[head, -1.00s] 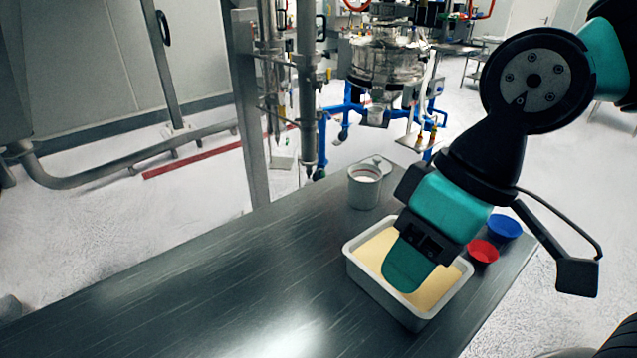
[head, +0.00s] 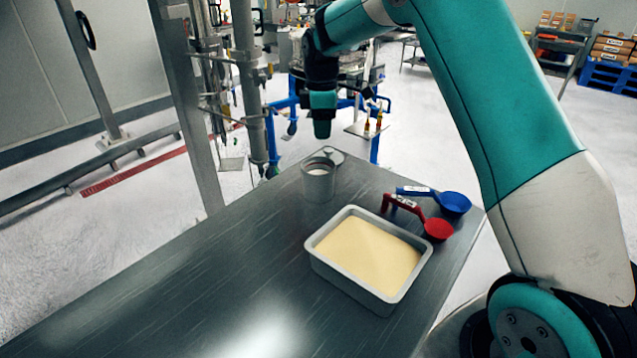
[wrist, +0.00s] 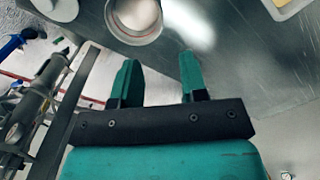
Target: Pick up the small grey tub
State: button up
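The small grey tub (head: 318,187) is a round, upright cup with pale contents, standing near the far end of the metal table. In the wrist view the tub (wrist: 152,38) shows at the top, cut off by the picture edge. My gripper (head: 322,133) hangs above and beyond the tub in the head view. In the wrist view my gripper (wrist: 161,72) is open, with two teal fingers apart and nothing between them. The tub lies ahead of the fingertips, not between them.
A grey rectangular tray (head: 312,262) of pale yellow powder stands nearer on the table (head: 190,290). A red scoop (head: 438,229) and a blue scoop (head: 455,203) lie to its right. A small round pale piece (head: 333,156) sits behind the tub. The table's left part is clear.

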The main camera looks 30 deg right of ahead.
jog(key=p, duration=0.3)
send_over(320, 185)
notch_tip(320, 185, down, 11)
jog(key=shift+d+f, duration=0.1)
jog(key=shift+d, duration=0.05)
jog(key=shift+w+f+p, duration=0.2)
jog(key=shift+f+p, duration=1.35)
jog(key=shift+f, duration=1.3)
grip_shut()
